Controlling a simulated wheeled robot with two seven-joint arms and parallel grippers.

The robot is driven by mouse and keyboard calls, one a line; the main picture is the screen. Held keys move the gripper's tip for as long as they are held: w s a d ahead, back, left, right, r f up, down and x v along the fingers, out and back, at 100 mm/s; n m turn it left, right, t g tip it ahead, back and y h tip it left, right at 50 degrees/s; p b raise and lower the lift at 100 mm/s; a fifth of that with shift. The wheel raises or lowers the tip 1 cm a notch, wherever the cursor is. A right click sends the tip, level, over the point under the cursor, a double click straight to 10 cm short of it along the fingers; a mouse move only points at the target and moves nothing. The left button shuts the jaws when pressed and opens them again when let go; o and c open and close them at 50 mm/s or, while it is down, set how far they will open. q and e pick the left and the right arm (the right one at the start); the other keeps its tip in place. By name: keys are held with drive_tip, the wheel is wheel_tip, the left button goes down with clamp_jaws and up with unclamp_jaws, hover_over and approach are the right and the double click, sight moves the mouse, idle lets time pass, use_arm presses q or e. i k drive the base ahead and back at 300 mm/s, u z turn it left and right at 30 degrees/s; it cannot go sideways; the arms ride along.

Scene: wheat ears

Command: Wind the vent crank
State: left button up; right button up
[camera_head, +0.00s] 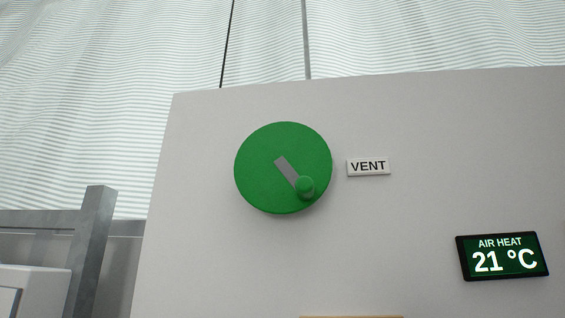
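The vent crank is a green round disc (258,168) on a pale upright panel, left of the middle of the head view. A grey crank arm (287,172) runs from the disc's centre down and to the right. A green knob (305,187) sits at the arm's outer end, near the disc's lower right edge. A white label reading VENT (368,167) is just right of the disc. Neither of my grippers shows in the view, and nothing touches the crank.
The pale panel (400,240) fills most of the view. A dark display (502,257) reads AIR HEAT 21 °C at the lower right. A grey metal frame (90,240) and a white box (35,285) stand at the lower left. The space before the crank looks clear.

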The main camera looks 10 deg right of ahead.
sight(281, 167)
drive_tip(key=z, duration=1.85)
drive_tip(key=k, duration=1.05)
drive_tip(key=u, duration=1.85)
drive_tip(key=i, duration=0.5)
drive_tip(key=u, duration=0.1)
